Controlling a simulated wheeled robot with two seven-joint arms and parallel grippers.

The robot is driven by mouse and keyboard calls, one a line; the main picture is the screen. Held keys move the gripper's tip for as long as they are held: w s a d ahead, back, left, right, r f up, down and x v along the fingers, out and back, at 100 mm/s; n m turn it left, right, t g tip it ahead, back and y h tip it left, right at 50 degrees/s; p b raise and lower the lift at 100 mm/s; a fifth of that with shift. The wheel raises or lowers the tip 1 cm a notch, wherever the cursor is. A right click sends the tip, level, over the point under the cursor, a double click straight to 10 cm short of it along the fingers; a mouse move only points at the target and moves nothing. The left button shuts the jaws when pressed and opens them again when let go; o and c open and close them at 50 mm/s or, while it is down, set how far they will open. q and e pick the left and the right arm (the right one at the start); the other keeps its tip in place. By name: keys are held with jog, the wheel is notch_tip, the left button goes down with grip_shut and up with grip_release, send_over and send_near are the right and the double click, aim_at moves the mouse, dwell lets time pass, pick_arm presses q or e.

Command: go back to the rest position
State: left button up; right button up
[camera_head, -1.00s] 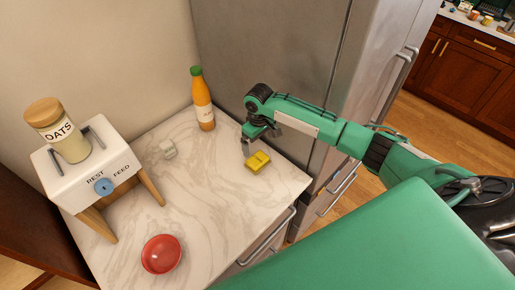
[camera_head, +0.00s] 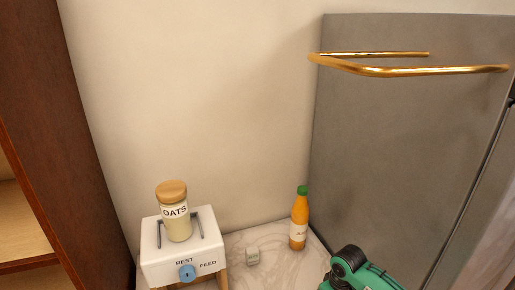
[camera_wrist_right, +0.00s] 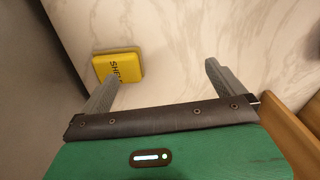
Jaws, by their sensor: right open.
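My right gripper (camera_wrist_right: 160,82) is open in the right wrist view, its two grey fingers wide apart with nothing between them. A yellow block with dark lettering (camera_wrist_right: 126,66) lies on the marble counter just beyond the left finger, which overlaps its lower edge in the picture. I cannot tell whether they touch. In the head view only the green and black top of my right arm (camera_head: 358,270) shows at the bottom edge, and the yellow block is out of frame. My left gripper is not in view.
A white stand (camera_head: 160,262) with a blue dial holds an oats jar (camera_head: 178,228). A grey fridge (camera_head: 390,130) with a brass rail (camera_head: 400,69) stands right.

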jog(key=s+a+f+t+y, duration=0.1)
jog(key=s+a, duration=0.3)
jog(key=s, duration=0.3)
jog(key=s+a+t+y, duration=0.1)
jog(key=s+a, duration=0.3)
jog(key=s, duration=0.4)
jog(key=s+d+r+m+h, duration=0.1)
jog(key=s+d+r, duration=0.15)
jog(key=s, duration=0.25)
jog(key=s+d+r+m+t+h, duration=0.1)
jog(key=s+d, duration=0.2)
jog(key=s, duration=0.1)
jog(key=s+d+r+m+h, duration=0.1)
jog(key=s+d+r, duration=0.1)
jog(key=s, duration=0.3)
notch_tip(320, 180, down, 40)
jog(key=s+g+b, duration=0.1)
jog(key=b, duration=0.6)
jog(key=s+d+f+b, duration=0.1)
jog(key=s+f+b, duration=0.1)
jog(key=s+f, duration=0.7)
jog(key=s+d+f+g+b, duration=0.1)
jog(key=s+d+f+b, duration=0.1)
jog(key=s+f, duration=0.7)
notch_tip(320, 180, down, 6)
jog(key=shift+s+d+r+b, duration=0.2)
jog(key=shift+s+b, duration=0.1)
jog(key=shift+b, duration=0.45)
